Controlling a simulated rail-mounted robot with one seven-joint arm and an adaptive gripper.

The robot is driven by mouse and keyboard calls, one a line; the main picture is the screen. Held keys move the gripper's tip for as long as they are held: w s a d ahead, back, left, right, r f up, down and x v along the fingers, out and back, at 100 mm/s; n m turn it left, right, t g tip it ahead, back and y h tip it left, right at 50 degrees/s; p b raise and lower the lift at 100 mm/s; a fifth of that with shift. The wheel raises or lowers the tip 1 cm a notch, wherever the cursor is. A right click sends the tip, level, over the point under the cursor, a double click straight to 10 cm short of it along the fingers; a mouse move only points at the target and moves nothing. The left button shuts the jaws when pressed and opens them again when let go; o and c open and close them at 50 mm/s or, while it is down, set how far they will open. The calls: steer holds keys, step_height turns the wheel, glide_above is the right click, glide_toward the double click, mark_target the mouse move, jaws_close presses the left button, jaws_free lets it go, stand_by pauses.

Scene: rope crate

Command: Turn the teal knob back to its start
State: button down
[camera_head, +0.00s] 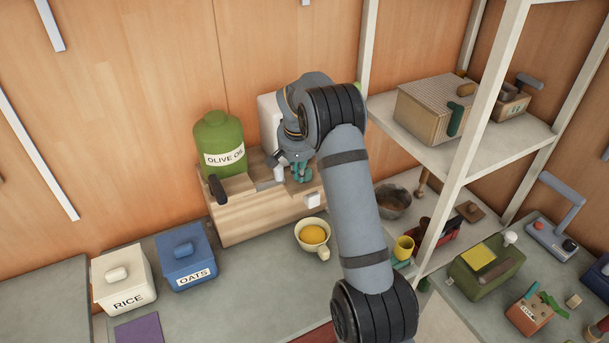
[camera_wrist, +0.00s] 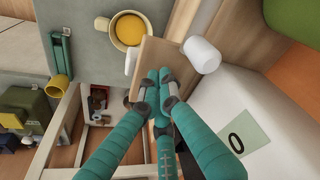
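My gripper has teal fingers, seen in the head view (camera_head: 301,172) and in the wrist view (camera_wrist: 160,78). Its fingertips are drawn close together at the wooden dispenser block (camera_head: 240,222), which also shows in the wrist view (camera_wrist: 158,52). I cannot make out a teal knob apart from the teal fingers; they may hide it. Whether they touch or hold anything is unclear. A white spout (camera_head: 313,200) sticks out of the block's front, below the fingers. A white cylinder (camera_wrist: 202,55) is beside the fingertips in the wrist view.
A green olive oil container (camera_head: 219,145) stands on the block's left, and a white container (camera_wrist: 270,100) is close beside the fingers. A cup with yellow contents (camera_head: 313,235) stands below. Rice (camera_head: 123,278) and oats (camera_head: 186,256) canisters are left; a shelf post (camera_head: 470,130) is right.

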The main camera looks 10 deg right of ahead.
steer(key=shift+s+d+f, duration=0.25)
steer(key=shift+d+f, duration=0.1)
steer(key=shift+d, duration=0.15)
steer(key=shift+s+d+b, duration=0.25)
steer(key=shift+d+b, duration=0.35)
steer(key=shift+b, duration=0.1)
steer(key=shift+w+d, duration=0.35)
steer(key=shift+d, duration=0.1)
steer(key=shift+r, duration=0.2)
steer(key=shift+s+b, duration=0.15)
steer(key=shift+b, duration=0.35)
steer(key=shift+s+d, duration=0.1)
steer(key=shift+s, duration=0.15)
step_height(320, 180, up, 6)
steer(key=p, duration=0.4)
